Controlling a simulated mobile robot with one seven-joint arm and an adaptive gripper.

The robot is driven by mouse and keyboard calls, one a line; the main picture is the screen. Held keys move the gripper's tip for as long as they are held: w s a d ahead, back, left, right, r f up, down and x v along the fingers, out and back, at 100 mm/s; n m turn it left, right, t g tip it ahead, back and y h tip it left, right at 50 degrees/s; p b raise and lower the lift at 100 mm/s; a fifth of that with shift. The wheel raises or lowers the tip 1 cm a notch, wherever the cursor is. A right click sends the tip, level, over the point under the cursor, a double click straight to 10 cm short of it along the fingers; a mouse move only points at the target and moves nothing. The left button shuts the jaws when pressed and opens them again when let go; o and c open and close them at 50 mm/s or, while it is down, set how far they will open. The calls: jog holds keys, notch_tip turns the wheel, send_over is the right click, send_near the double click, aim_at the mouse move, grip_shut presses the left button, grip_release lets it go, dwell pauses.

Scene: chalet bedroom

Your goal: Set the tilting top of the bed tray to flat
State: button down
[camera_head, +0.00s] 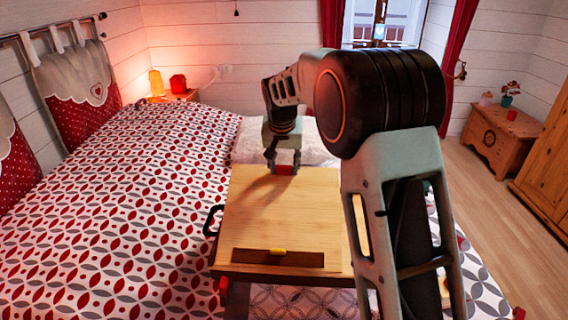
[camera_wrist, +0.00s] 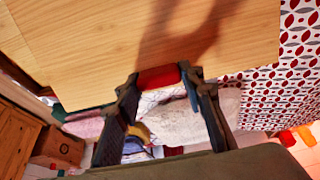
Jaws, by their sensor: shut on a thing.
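The bed tray has a pale wooden top (camera_head: 270,215) and stands on the bed. A dark ledge (camera_head: 250,257) with a yellow piece (camera_head: 278,251) runs along its near edge. My gripper (camera_head: 285,162) is at the far edge of the top, shut on a red grip tab (camera_head: 286,170). In the wrist view the red grip tab (camera_wrist: 158,77) sits between my two fingertips at the board's edge, and the wooden top (camera_wrist: 120,40) fills the upper part. I cannot tell the top's exact slope. My arm hides part of the tray's right side.
The patterned bed (camera_head: 120,200) spreads around the tray, with a pale pillow (camera_head: 245,148) just beyond it. A black side handle (camera_head: 211,220) sticks out on the tray's left. Wooden floor (camera_head: 500,230) lies to the right, with a chest (camera_head: 500,140) further back.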

jog(key=shift+w+d+f+g+p, duration=0.1)
jog(key=shift+w+f+g+p, duration=0.35)
jog(key=shift+f+p, duration=0.5)
jog(key=shift+w+f+g+p, duration=0.35)
jog(key=shift+w+f+p, duration=0.2)
jog(key=shift+p, duration=0.65)
jog(key=shift+g, duration=0.3)
jog(key=f, duration=0.2)
jog(key=w+f+b, duration=0.1)
jog(key=f, duration=0.2)
jog(key=w+f, duration=0.1)
jog(key=f, duration=0.1)
jog(key=shift+f, duration=0.4)
jog(key=shift+d, duration=0.1)
jog(key=c, duration=1.6)
grip_release()
jog(key=shift+o, duration=1.2)
jog(key=shift+w+f, duration=0.15)
jog(key=shift+f, duration=0.05)
jog(key=shift+o, duration=0.5)
jog(key=shift+r, duration=0.1)
jog(key=shift+r, duration=0.1)
jog(key=r, duration=0.4)
jog(key=s+r, duration=0.1)
jog(key=r, duration=0.2)
jog(key=s+r, duration=0.1)
jog(key=r, duration=0.3)
jog(key=shift+s+r, duration=0.1)
jog(key=shift+r, duration=0.25)
